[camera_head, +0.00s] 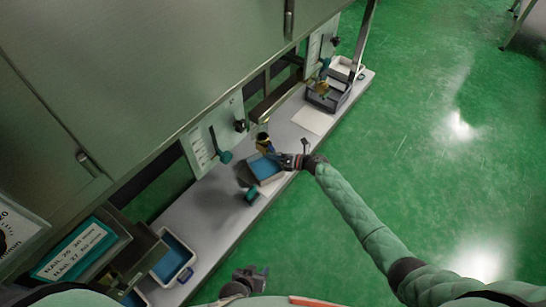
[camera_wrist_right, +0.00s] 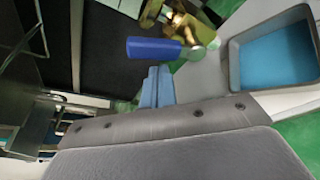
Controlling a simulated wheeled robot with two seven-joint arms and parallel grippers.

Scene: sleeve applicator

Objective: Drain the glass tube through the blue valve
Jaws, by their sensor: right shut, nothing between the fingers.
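The blue valve handle (camera_wrist_right: 155,49) sticks out from a brass valve body (camera_wrist_right: 180,20) in the right wrist view. In the head view the brass fitting (camera_head: 263,140) stands at the back edge of the bench, just behind a blue-floored tray. My right gripper (camera_head: 289,160) is over the tray's right side, close to the fitting. Its fingertips (camera_wrist_right: 157,88) are shut and empty, just below the blue handle in the wrist picture, with no clear grip on it. My left gripper (camera_head: 258,277) hangs low in front of the bench, away from everything; its jaw gap is unclear. I cannot make out the glass tube.
The blue-floored tray (camera_head: 264,169) sits on the narrow grey bench (camera_head: 205,228); it also shows in the wrist view (camera_wrist_right: 232,62). A teal lever (camera_head: 223,157) juts from the wall panel. A grey bin (camera_head: 324,101) stands farther along. Green floor is open right.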

